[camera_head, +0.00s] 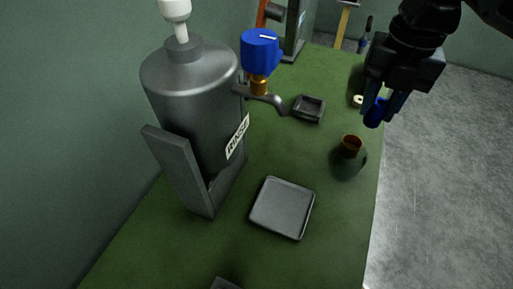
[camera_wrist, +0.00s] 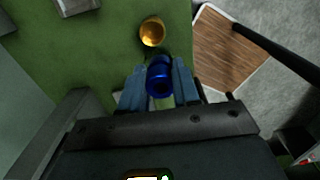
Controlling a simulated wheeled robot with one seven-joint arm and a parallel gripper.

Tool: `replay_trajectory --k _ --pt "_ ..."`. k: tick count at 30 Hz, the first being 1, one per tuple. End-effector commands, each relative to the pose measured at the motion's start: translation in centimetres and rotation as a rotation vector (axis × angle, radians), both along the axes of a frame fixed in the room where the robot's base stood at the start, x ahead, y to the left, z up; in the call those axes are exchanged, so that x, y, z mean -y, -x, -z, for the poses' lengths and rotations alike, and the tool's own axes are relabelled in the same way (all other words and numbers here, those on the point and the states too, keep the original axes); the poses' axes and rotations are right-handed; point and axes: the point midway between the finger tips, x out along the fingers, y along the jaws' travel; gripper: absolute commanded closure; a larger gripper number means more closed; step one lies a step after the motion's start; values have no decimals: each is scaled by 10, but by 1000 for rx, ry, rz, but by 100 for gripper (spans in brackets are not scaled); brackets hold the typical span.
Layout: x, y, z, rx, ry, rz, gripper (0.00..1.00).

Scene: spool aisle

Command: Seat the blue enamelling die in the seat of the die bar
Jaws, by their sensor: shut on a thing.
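The blue enamelling die (camera_head: 375,112) is a short glossy blue cylinder. My gripper (camera_head: 382,104) is shut on it and holds it above the bench's right edge. In the wrist view the die (camera_wrist: 160,76) sits between the two blue-grey fingers, its round open end facing the camera. I cannot make out a die bar or its seat in either view.
A rinse tank (camera_head: 195,95) with a blue-handled tap (camera_head: 260,50) stands left. Two dark trays (camera_head: 282,208) (camera_head: 308,108) lie between. A pale ring (camera_head: 358,100) lies near the die.

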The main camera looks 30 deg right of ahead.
Motion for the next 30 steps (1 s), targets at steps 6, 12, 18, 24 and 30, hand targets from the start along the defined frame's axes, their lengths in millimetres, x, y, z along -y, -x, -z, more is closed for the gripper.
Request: replay_trajectory --k 6,12,18,24,30 --pt "-22 -18 16 -3 -2 -6 99" --pt "-54 -45 41 -3 -2 -5 99" --pt "-80 -68 62 -2 -1 -2 99" --pt "-89 -76 71 -1 1 -1 99" --pt "-88 -75 91 -3 0 2 99"
